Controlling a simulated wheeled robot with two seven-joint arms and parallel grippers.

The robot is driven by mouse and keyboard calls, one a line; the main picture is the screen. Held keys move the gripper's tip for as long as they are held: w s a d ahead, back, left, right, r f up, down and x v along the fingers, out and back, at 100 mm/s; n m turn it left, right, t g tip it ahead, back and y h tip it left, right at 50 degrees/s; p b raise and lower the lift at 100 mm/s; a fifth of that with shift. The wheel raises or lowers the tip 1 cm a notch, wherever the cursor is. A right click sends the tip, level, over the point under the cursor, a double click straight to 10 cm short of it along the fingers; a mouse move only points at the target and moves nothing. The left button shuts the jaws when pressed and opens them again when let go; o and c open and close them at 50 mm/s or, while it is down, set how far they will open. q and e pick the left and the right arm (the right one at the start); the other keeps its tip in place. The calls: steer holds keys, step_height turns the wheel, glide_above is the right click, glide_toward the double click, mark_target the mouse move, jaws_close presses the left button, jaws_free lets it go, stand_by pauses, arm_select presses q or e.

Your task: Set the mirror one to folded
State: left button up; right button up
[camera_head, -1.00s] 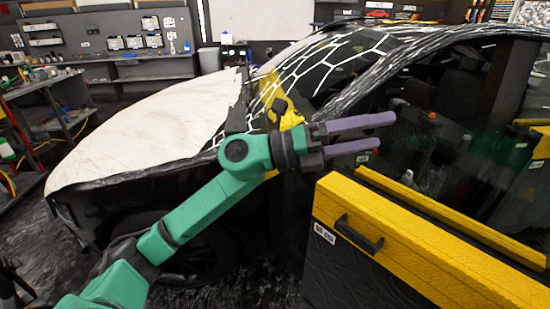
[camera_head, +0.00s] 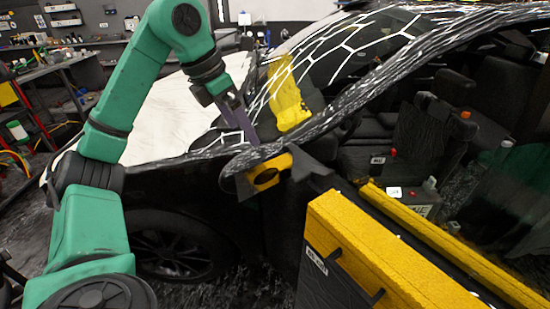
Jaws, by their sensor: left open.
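The side mirror (camera_head: 265,176) sits at the front of the car door, by the base of the windshield pillar. Its housing has a dark, white-streaked top and a yellow face with a dark oval. It juts out to the left from the car; I cannot tell its exact fold angle. My left gripper (camera_head: 246,128) is open and points down, with its purple fingers just above and behind the mirror's top. The fingers overlap each other in this view, and I cannot tell whether the tips touch the housing. My right gripper is not in view.
The yellow-topped car door (camera_head: 385,262) with a black handle stands at the lower right. The white-covered hood (camera_head: 165,125) lies behind my left arm. A workbench (camera_head: 55,62) with tools is at the far left. The floor below the mirror is dark and clear.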

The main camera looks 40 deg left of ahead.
mark_target(242, 155)
arm_select(q)
steer(key=f, duration=0.1)
steer(key=s+f+b, duration=0.1)
steer(key=f+b, duration=0.1)
steer(key=shift+s+d+f, duration=0.1)
steer(key=shift+s+d, duration=0.3)
steer(key=b+x, duration=0.2)
steer(key=x, duration=0.2)
steer(key=shift+s+f, duration=0.15)
steer(key=shift+s, duration=0.05)
steer(key=shift+w+f, duration=0.85)
steer(key=shift+f, duration=0.15)
steer(key=x, duration=0.3)
steer(key=shift+w+d+r, duration=0.1)
steer(key=shift+w, duration=0.2)
steer(key=shift+s, duration=0.2)
steer(key=shift+c, duration=0.3)
steer(key=shift+w, duration=0.15)
steer(key=c, duration=1.5)
steer(key=shift+d, duration=0.1)
jaws_close()
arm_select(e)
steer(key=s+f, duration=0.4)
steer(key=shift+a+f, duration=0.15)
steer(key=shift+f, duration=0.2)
